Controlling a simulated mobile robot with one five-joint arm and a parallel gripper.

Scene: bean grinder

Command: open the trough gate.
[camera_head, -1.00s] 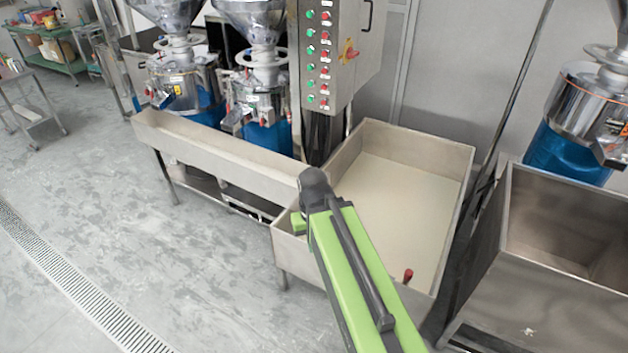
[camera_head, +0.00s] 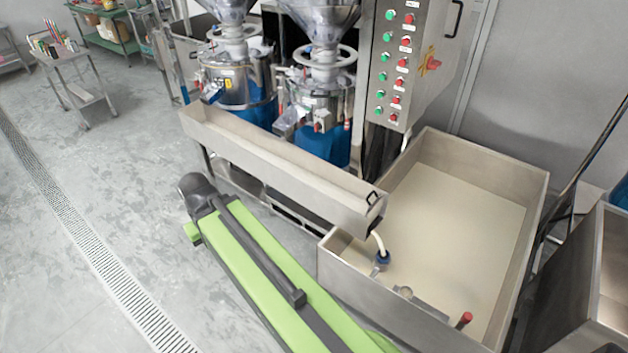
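The long metal trough (camera_head: 270,160) runs diagonally in front of the grinders. Its right end stands over the near left part of the large bin. A small dark wire handle (camera_head: 375,202) sits on that end, where the gate appears to be; the gate plate is too small to tell whether it is open or shut. My green arm (camera_head: 265,270) lies in front of the trough, to the left of the bin, with its dark joint at the upper left. My gripper is not in view.
The large bin (camera_head: 535,200) holds a pale, level content. A pale hose with a blue fitting (camera_head: 382,259) and a red-tipped lever (camera_head: 463,320) are at its near side. A control cabinet (camera_head: 405,70) stands behind.

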